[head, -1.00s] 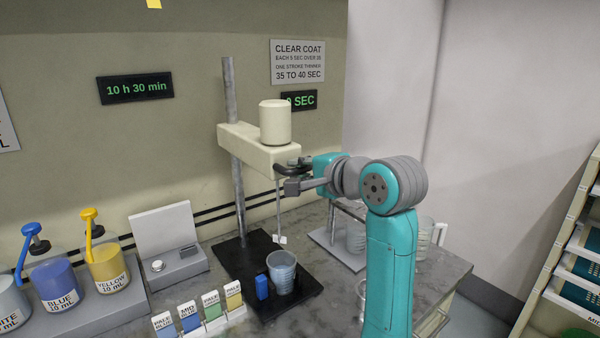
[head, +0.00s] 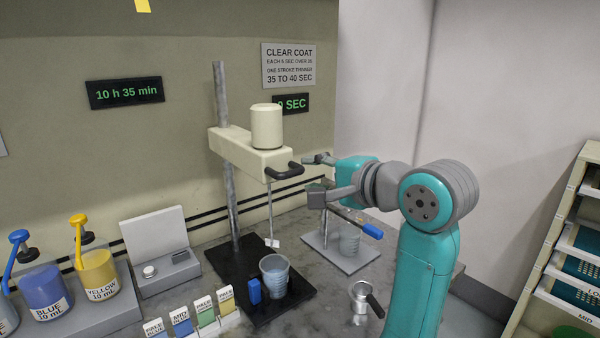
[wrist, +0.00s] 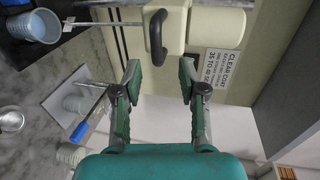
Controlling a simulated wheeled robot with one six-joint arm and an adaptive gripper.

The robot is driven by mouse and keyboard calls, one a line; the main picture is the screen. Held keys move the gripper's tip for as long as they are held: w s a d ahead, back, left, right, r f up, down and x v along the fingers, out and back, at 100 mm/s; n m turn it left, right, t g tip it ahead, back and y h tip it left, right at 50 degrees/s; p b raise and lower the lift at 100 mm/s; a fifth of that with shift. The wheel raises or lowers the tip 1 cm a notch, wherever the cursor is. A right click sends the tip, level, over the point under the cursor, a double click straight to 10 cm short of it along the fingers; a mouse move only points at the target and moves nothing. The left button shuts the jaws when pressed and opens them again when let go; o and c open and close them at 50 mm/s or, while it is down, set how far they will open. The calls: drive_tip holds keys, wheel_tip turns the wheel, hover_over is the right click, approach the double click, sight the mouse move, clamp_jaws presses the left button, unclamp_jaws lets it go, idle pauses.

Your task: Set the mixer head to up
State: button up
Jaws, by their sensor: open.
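The mixer head (head: 232,147) is a cream arm with a cylindrical motor on top, mounted on a grey upright post (head: 222,120). It is raised above the cup (head: 275,272) on the black base (head: 228,262), and its stirring rod ends above the cup. A black handle (head: 284,173) sticks out of its front end; the handle also shows in the wrist view (wrist: 156,38). My gripper (head: 318,174) is open and empty, just right of the handle and apart from it. In the wrist view, the handle lies beyond my spread fingertips (wrist: 158,72).
A second stand (head: 335,262) with a blue-handled bar (head: 371,231) and a cup is behind and below my gripper. A metal pot (head: 360,298) sits near my arm. Blue (head: 44,287) and yellow (head: 99,274) pump bottles and colour cards are at left.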

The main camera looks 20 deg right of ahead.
drive_tip(key=shift+v, duration=2.2)
